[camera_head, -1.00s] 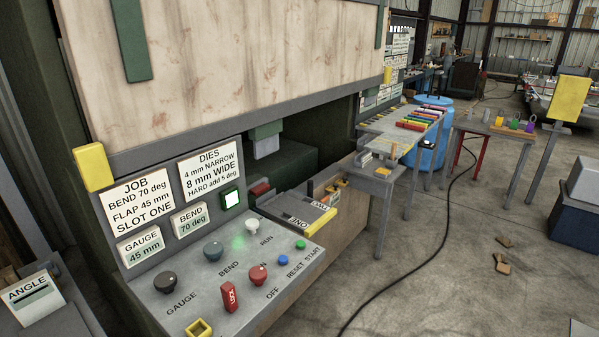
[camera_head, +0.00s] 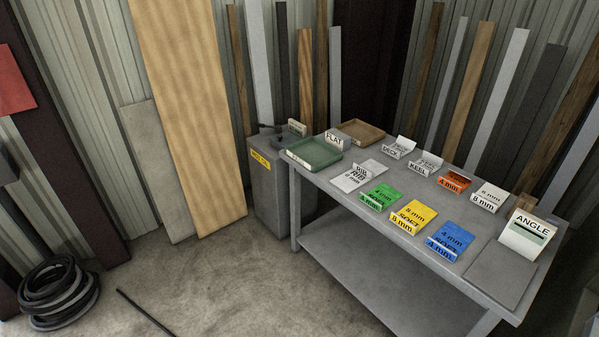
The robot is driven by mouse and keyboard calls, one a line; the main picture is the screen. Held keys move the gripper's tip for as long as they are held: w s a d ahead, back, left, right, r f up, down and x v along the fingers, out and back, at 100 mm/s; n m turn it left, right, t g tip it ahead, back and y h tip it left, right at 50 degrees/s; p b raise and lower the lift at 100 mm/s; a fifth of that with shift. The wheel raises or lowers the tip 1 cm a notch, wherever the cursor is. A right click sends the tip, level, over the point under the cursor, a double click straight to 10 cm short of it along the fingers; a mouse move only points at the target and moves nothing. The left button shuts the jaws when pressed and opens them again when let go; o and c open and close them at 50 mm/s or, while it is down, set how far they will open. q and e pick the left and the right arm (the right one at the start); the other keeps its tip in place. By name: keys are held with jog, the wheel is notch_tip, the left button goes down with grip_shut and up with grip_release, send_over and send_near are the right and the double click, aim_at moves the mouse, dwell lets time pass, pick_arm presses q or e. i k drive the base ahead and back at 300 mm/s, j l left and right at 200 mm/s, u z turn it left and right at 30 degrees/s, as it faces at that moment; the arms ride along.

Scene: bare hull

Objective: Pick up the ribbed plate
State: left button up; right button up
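A pale grey plate (camera_head: 360,177) lies flat near the left end of the grey metal table (camera_head: 378,277). Its label appears to include "RIB", though the small print is hard to read, and ribs on its surface cannot be made out. It lies between the green tray and the green plate. Neither of my grippers is in view.
A green plate (camera_head: 381,195), yellow plate (camera_head: 413,216) and blue plate (camera_head: 451,238) lie along the table's near side. A green tray (camera_head: 314,170), a brown tray (camera_head: 356,136) and an ANGLE box (camera_head: 526,235) stand on it. Coiled hose (camera_head: 58,293) lies on the floor.

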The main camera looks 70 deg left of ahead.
aim_at(361, 174)
jog(key=u, duration=1.85)
jog(key=i+u, duration=0.25)
jog(key=i, duration=0.1)
